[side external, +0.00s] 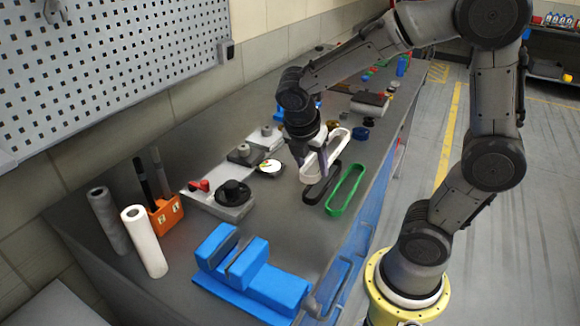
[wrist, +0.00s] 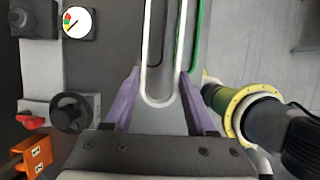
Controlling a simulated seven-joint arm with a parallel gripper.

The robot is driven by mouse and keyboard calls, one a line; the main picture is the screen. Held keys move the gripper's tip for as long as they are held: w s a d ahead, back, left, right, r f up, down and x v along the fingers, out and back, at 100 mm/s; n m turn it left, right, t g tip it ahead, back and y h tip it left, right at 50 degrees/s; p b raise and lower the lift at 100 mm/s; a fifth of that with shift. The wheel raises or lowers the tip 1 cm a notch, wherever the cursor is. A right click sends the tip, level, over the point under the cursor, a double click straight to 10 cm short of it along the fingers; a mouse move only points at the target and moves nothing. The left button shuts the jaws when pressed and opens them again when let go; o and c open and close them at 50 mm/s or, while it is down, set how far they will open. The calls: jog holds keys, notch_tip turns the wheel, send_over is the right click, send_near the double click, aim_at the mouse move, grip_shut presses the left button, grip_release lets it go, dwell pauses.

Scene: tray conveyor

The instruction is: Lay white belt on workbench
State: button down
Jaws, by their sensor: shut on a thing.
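The white belt (side external: 316,176) is a long oval loop, held by my gripper (side external: 310,163) and tilted over the workbench (side external: 290,228). In the wrist view the near rounded end of the white belt (wrist: 158,102) lies between my two purple fingers (wrist: 161,78). The fingers are shut on the belt. The black belt (side external: 312,201) lies on the bench just under and beside it, partly hidden. The green belt (side external: 358,183) lies flat to the right of the black one; its edge shows in the wrist view (wrist: 198,45).
A blue vise (side external: 262,284) stands at the near end of the bench. White and grey rolls (side external: 145,243) and an orange tool holder (side external: 166,216) stand at left. A black-knobbed device (side external: 233,195) and a round gauge (side external: 270,167) sit left of the belts. Bare bench lies between belts and vise.

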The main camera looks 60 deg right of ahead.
jog(key=w+d+f, duration=0.1)
jog(key=w+f, duration=0.1)
jog(key=w, duration=0.2)
send_over(288, 191)
jog(key=a, duration=0.1)
jog(key=f, duration=0.5)
jog(key=shift+s+a, duration=0.1)
jog(key=shift+a, duration=0.1)
jog(key=shift+w+f, duration=0.2)
jog(key=shift+f, duration=1.65)
jog(key=shift+f, duration=0.15)
jog(key=c, duration=0.5)
grip_release()
